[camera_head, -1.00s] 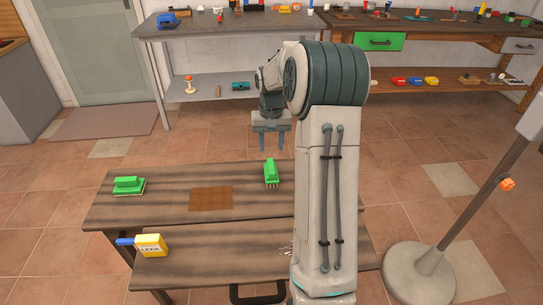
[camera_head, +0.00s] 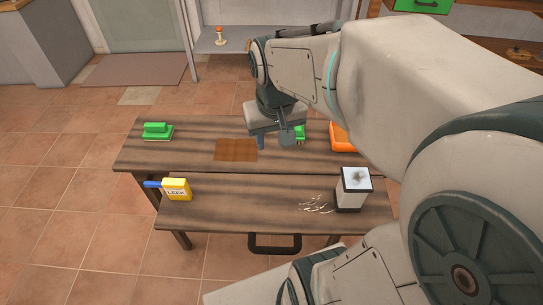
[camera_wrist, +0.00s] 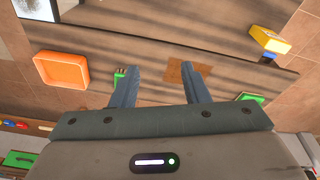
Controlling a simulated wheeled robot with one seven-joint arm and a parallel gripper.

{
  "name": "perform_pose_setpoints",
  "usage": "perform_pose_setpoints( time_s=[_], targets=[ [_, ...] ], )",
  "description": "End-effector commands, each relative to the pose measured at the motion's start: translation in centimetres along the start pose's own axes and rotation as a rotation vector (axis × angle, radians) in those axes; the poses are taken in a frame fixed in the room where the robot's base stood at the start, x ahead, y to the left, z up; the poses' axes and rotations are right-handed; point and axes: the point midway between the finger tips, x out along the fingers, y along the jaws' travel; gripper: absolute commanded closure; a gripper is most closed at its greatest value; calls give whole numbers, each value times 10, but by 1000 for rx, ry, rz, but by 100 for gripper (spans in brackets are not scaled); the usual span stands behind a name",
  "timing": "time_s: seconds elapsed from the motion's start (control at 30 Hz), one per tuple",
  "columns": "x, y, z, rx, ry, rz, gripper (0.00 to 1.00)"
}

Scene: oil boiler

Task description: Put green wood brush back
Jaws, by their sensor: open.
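Two green brush-like items lie on the upper wooden bench top (camera_head: 190,158). One green item (camera_head: 157,131) is at the far left, with a paler green base. The other, a green brush (camera_head: 300,133) with bristles, is right of the middle, partly hidden by my gripper (camera_head: 275,140). I cannot tell which is the wood brush. In the wrist view my gripper (camera_wrist: 164,68) is open and empty above the bench. The bristled brush (camera_wrist: 119,74) shows beside the left finger, and the other green item (camera_wrist: 249,97) lies to the right. A brown patch (camera_head: 236,149) lies between them.
An orange tray (camera_head: 342,136) stands at the right of the bench, partly behind my arm. The shelf's middle is clear.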

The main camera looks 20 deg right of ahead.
Motion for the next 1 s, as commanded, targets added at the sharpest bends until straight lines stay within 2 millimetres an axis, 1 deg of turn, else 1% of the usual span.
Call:
perform_pose_setpoints(
  time_s=[0.03, 0.1, 0.2, 0.3, 0.4, 0.63, 0.8, 1.0],
  targets=[
    [-1, -6, 18, -18, 15, -11, 59],
    [0, -10, 35, -36, 30, -24, 59],
    [2, -14, 53, -53, 44, -39, 59],
    [3, -16, 63, -63, 50, -47, 59],
    [4, -17, 66, -66, 52, -50, 59],
    [3, -17, 65, -65, 51, -49, 59],
    [-14, -16, 62, -64, 58, -48, 59],
    [-14, -16, 62, -64, 58, -48, 59]
  ],
)
